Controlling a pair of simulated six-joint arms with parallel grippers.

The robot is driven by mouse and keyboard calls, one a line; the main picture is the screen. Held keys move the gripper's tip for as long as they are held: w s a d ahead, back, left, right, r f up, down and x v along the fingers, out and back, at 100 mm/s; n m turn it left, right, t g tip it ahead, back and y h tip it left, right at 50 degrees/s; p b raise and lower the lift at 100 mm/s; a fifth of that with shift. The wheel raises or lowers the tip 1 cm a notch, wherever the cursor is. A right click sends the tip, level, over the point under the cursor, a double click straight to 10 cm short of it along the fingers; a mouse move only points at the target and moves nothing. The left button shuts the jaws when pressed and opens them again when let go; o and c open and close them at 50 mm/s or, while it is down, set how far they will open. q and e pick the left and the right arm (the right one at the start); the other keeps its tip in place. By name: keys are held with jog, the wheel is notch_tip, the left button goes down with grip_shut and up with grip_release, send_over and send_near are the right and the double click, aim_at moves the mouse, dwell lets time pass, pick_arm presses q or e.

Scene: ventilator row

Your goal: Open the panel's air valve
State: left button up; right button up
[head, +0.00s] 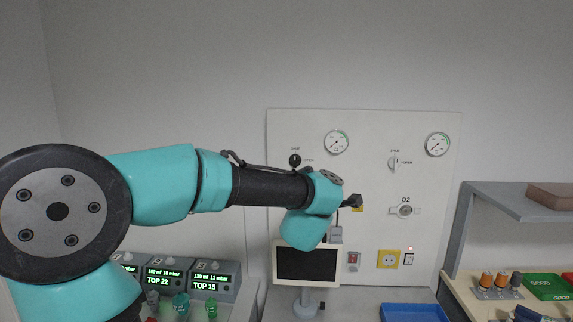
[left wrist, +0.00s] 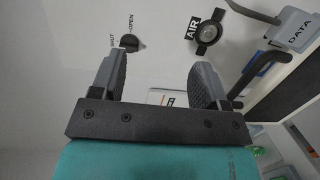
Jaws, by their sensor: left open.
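The air valve is a small black knob (head: 295,160) on the white wall panel (head: 370,125), above my left arm in the head view. In the left wrist view the dark knob (left wrist: 132,44), with SHUT and OPEN printed beside it, is partly covered by the left-hand finger's tip. I cannot tell its exact setting. My left gripper (head: 352,202) is small and dark at the arm's end, below and right of the knob in the head view. In the left wrist view its fingers (left wrist: 162,60) are spread with nothing between them. My right gripper is not in view.
The round AIR outlet (left wrist: 207,33) sits beside the knob. A grey O2 valve (head: 393,162) and O2 outlet (head: 404,211) are farther right. A monitor (head: 306,265) stands below the arm, ventilators (head: 170,275) at left, a blue tray (head: 412,312) and shelf (head: 510,205) at right.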

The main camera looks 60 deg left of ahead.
aim_at(295, 162)
pick_arm(q)
jog(key=s+a+r+n+g+y, duration=0.1)
jog(key=s+a+r+y, duration=0.1)
jog(key=s, duration=0.4)
jog(key=shift+a+r+g, duration=0.3)
jog(key=shift+a+r, duration=0.15)
jog(key=shift+r, duration=0.5)
jog(key=shift+w+a, duration=0.1)
jog(key=x, duration=1.7)
jog(key=shift+a+r, duration=0.1)
jog(key=shift+r, duration=0.05)
jog(key=shift+c, duration=0.3)
jog(key=c, duration=0.9)
jog(key=shift+o, duration=0.2)
